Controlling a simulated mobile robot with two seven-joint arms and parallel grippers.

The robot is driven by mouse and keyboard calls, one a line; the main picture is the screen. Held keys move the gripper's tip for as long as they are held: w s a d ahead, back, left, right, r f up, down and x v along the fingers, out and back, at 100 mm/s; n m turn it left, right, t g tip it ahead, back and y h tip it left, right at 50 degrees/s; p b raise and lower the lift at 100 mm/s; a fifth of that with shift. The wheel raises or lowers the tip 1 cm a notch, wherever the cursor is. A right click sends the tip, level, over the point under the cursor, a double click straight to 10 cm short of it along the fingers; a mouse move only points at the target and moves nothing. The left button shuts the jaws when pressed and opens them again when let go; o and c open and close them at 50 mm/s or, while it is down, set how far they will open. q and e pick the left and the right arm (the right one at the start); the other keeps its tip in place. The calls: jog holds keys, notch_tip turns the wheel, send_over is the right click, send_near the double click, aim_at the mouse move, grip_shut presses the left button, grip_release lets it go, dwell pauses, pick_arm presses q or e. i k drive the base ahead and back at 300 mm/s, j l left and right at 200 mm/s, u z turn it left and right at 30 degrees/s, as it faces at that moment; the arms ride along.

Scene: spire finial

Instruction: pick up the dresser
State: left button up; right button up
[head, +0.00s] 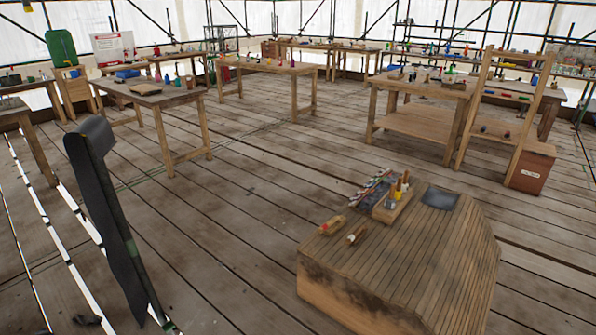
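I cannot single out the dresser for certain. A low wooden block with a planked, sloping top (440,250) stands on the floor at the lower right. On it lie two small wooden-handled tools, one with a reddish part (331,226) and one with a pale end (356,235); either is too small to name. Beside them is a wooden holder (392,208) with several upright handles. A dark grey flat sheet (439,197) lies at the block's back. Neither of my grippers shows in the head view.
A tall dark, ragged-edged post-like thing (105,210) leans at the left; I cannot tell what it is. Workbenches (160,97) (425,85) with small items line the back. A wooden ladder-like frame (505,105) stands at the right. The plank floor (240,230) between is clear.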

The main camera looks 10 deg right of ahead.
aim_at(334, 225)
jog(key=i+z, duration=0.15)
jog(key=i, duration=0.55)
jog(key=i+j+z, duration=0.15)
jog(key=i, duration=0.5)
jog(key=i+z, duration=0.4)
jog(key=i+j+z, duration=0.15)
jog(key=i+z, duration=0.3)
jog(key=i+j+z, duration=0.4)
jog(key=i+l, duration=0.1)
